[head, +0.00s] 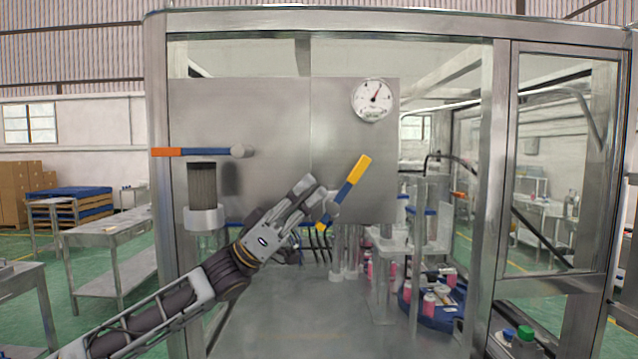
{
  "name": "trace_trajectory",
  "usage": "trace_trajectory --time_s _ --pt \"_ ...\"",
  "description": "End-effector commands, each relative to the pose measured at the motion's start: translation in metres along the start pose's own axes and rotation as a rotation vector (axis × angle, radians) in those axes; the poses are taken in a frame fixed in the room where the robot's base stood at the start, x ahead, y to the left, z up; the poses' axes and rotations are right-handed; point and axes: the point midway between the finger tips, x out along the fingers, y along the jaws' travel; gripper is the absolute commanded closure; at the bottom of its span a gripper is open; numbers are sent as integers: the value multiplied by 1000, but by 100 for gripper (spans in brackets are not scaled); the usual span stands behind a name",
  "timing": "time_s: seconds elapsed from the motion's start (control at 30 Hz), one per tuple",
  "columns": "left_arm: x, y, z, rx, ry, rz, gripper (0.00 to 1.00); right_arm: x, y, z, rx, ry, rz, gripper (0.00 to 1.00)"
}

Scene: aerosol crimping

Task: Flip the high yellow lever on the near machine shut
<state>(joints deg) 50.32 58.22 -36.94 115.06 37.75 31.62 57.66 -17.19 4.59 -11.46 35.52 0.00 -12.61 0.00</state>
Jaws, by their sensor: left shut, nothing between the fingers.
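The yellow lever (358,168) is on the grey panel of the near machine. Its handle has a yellow top end, a blue middle and a smaller yellow lower end. It is tilted, with the top end up and to the right. My left gripper (317,188) reaches up from the lower left, and its fingertips are just left of the lever's lower half. Its fingers are shut with nothing between them. I cannot tell whether they touch the lever. Part of the pivot is hard to make out behind the fingers. My right gripper is not in view.
A second lever, orange and blue (195,151), lies level on the panel's left side above a dark cylinder (202,184). A round gauge (372,99) sits at the panel's upper right. Steel frame posts (488,180) bound the opening. Pink bottles (429,303) stand at the lower right.

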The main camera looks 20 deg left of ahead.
Motion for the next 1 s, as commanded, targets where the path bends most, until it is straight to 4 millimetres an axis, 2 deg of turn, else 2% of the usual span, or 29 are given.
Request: trace_trajectory --time_s 0.53,1.0 --pt "-44 0 0 0 -1 -2 100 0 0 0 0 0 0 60" --pt "-52 0 0 0 0 0 100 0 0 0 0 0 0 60"
